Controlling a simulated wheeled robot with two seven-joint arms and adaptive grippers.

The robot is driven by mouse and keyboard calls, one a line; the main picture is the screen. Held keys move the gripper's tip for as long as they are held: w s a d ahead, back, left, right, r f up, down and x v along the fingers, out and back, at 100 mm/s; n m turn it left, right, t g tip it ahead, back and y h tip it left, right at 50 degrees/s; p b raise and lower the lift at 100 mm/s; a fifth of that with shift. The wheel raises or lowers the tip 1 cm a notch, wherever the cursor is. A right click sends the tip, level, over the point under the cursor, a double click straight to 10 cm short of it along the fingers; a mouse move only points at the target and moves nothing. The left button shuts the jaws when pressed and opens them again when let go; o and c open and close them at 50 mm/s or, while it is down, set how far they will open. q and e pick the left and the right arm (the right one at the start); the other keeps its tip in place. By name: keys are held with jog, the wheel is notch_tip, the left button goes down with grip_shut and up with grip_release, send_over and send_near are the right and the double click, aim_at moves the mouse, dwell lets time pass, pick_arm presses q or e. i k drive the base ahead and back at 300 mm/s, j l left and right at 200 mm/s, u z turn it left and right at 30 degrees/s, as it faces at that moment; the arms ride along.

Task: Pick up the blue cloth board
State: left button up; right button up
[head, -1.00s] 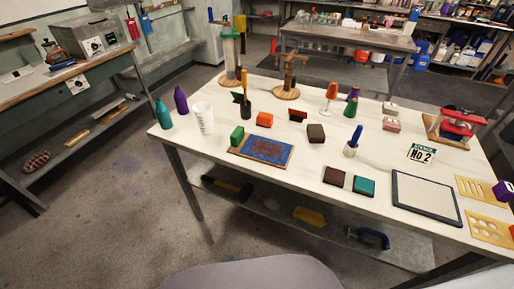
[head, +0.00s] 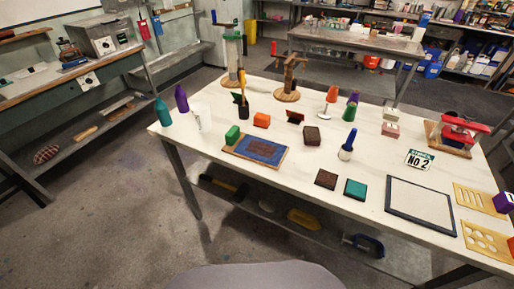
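The blue cloth board (head: 259,150) lies flat near the front left edge of the white table. It is a brown wooden board with a dark blue cloth face. Neither of my grippers is in view.
To the right are a brown pad (head: 326,179) and a teal pad (head: 355,189).

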aim_at(270, 154)
jog(key=k+l, duration=0.1)
jog(key=l, duration=0.4)
jog(key=k+l+z, duration=0.1)
jog(key=l, duration=0.45)
jog(key=k+l, duration=0.15)
jog(key=l, duration=0.4)
jog(key=k+l+z, duration=0.1)
jog(key=l, duration=0.4)
